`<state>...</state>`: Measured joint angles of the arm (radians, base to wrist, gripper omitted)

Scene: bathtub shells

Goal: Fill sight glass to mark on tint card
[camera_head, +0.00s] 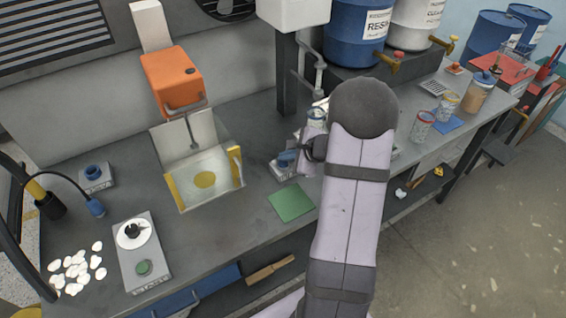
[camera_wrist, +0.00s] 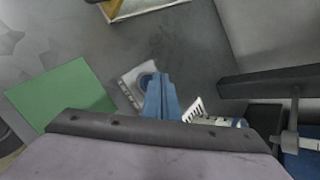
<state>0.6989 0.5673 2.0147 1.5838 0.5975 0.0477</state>
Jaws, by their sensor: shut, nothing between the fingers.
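My gripper (camera_wrist: 160,92) shows in the wrist view as blue fingers pressed together with nothing between them. In the head view its blue tip (camera_head: 288,156) is just left of my arm, over a small pale box with a blue button (camera_wrist: 146,80). In the wrist view a white card with dark stripes (camera_wrist: 194,108), perhaps the tint card, is right of the fingers. Beside it lies a partly hidden pale cylinder with a blue band (camera_wrist: 238,122). A clear vessel (camera_head: 317,117), perhaps the sight glass, is beside my arm in the head view. Its fill level cannot be told.
A green mat (camera_head: 292,203) lies on the bench in front. An orange mixer (camera_head: 172,78) stands over an open tray at left. A dark post (camera_head: 287,75) rises behind. Drums with taps (camera_head: 357,35) stand at the back. Glass jars (camera_head: 421,126) are right of my arm.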

